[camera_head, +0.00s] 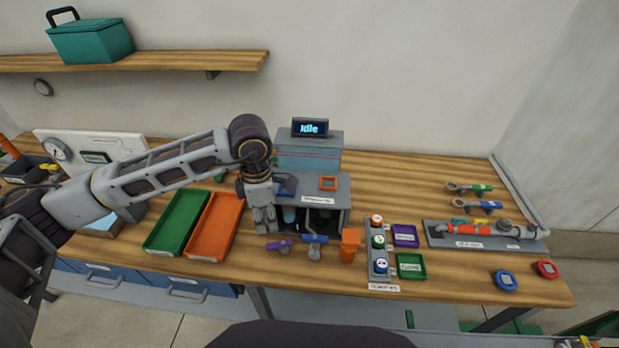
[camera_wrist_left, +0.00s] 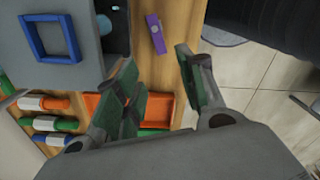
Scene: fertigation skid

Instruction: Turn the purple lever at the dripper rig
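The purple lever (camera_head: 279,245) is at the front of the dripper rig (camera_head: 330,184), low on the left side near the table's front edge. It also shows in the left wrist view (camera_wrist_left: 156,33), just beyond the fingertips. My left gripper (camera_head: 265,222) points down just behind and left of the lever. In the wrist view its two fingers (camera_wrist_left: 156,60) are spread apart with nothing between them, so it is open. A gap to the lever seems to remain; contact is not visible. My right gripper is not in view.
Green (camera_head: 178,222) and orange trays (camera_head: 215,226) lie left. A display (camera_head: 310,128) on the rig reads "Idle".

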